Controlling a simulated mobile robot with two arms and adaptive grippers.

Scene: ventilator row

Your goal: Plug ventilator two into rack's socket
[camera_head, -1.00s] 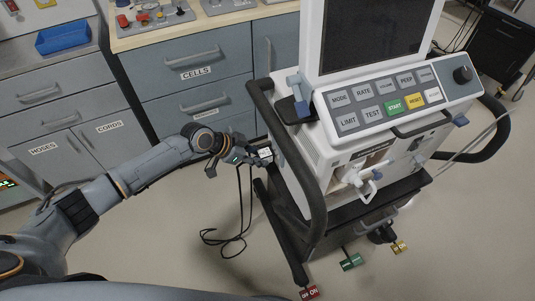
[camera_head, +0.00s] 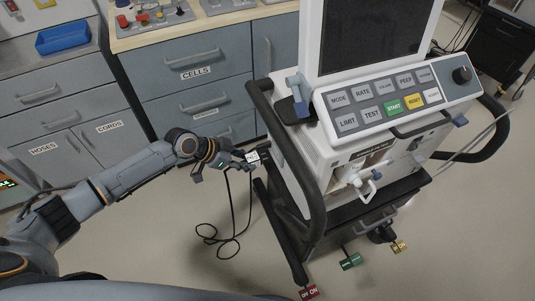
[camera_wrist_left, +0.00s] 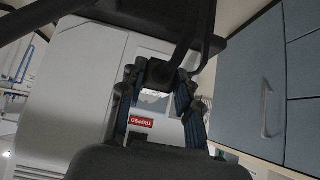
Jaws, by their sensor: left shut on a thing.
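The ventilator (camera_head: 300,150) stands on a wheeled cart at the centre right, its screen dark. My left gripper (camera_head: 243,160) is at the left side of the ventilator, a small gap from its side panel. It is shut on a black cord's plug (camera_head: 252,157), which carries a white tag; the lettering is too small to read. The black cord (camera_head: 228,212) hangs below and loops on the floor. In the left wrist view the fingers (camera_wrist_left: 162,98) face the ventilator's side (camera_wrist_left: 75,85), where a red label (camera_wrist_left: 141,123) shows. No rack socket can be made out. My right gripper is out of view.
Blue-grey drawers (camera_head: 204,65) stand behind the arm, with cabinets marked HOSES and CORDS (camera_head: 85,140) at the left. The cart's black handle (camera_head: 300,165) curves close beside the gripper. Floor at the lower left is clear.

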